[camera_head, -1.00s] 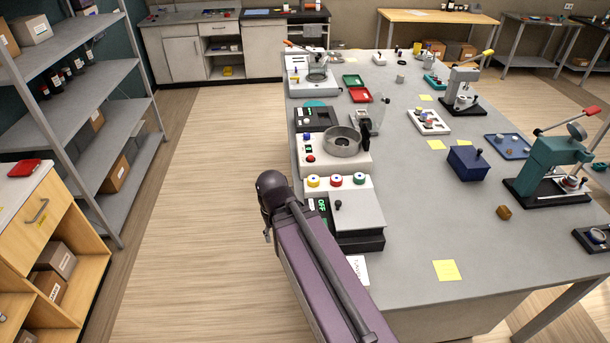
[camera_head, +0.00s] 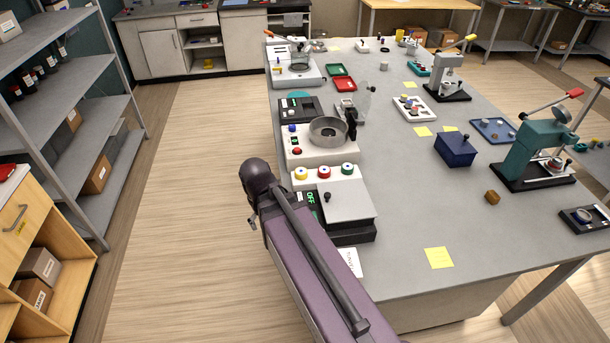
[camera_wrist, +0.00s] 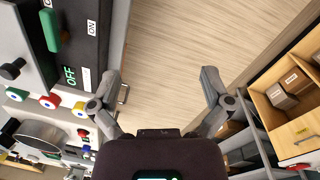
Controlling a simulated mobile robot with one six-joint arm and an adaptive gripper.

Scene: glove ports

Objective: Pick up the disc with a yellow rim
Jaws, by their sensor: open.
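The disc with a yellow rim (camera_head: 301,173) has a pale centre and sits at the left end of a row of three on a white unit along the bench's left edge. A red-rimmed disc (camera_head: 324,171) and a green-rimmed disc (camera_head: 347,169) are to its right. In the wrist view the yellow-rimmed disc (camera_wrist: 80,111) is left of my gripper (camera_wrist: 160,80), near the left finger in the picture but apart from it. My gripper is open and empty, its fingers spread over the floor beside the bench. In the head view my arm hides most of it.
A black OFF-marked device (camera_head: 345,235) with a grey lid stands just in front of the discs. A white machine with a round metal bowl (camera_head: 328,130) stands just behind. Shelves (camera_head: 75,120) and a wooden cabinet (camera_head: 40,225) stand left across clear floor.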

